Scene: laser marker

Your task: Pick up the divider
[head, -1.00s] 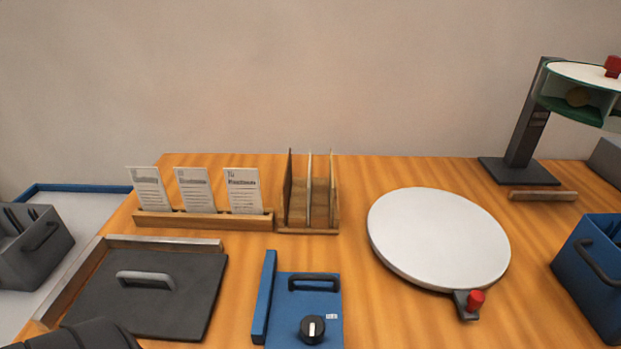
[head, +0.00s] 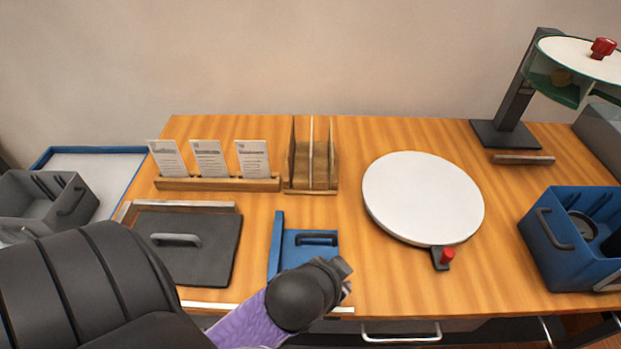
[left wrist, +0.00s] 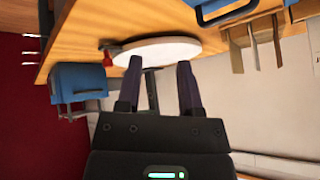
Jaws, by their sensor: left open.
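The dividers are thin upright panels in a wooden rack (head: 311,190) at the back middle of the table. The middle divider (head: 311,150) is a pale, thin panel standing between two side panels. The rack also shows upside down at the upper right of the left wrist view (left wrist: 253,45). My left gripper (left wrist: 160,75) is open with nothing between its fingers, and the rack lies off to the right of them in that view. In the head view my left arm reaches over the table's front edge, in front of the blue fixture, well short of the rack; its fingers are mostly hidden there.
A wooden card holder (head: 217,184) with cards stands left of the rack. A white round plate (head: 423,197) lies to its right. A blue fixture (head: 310,242) and dark handled plate (head: 190,250) lie in front. A blue bin (head: 570,260) is at right.

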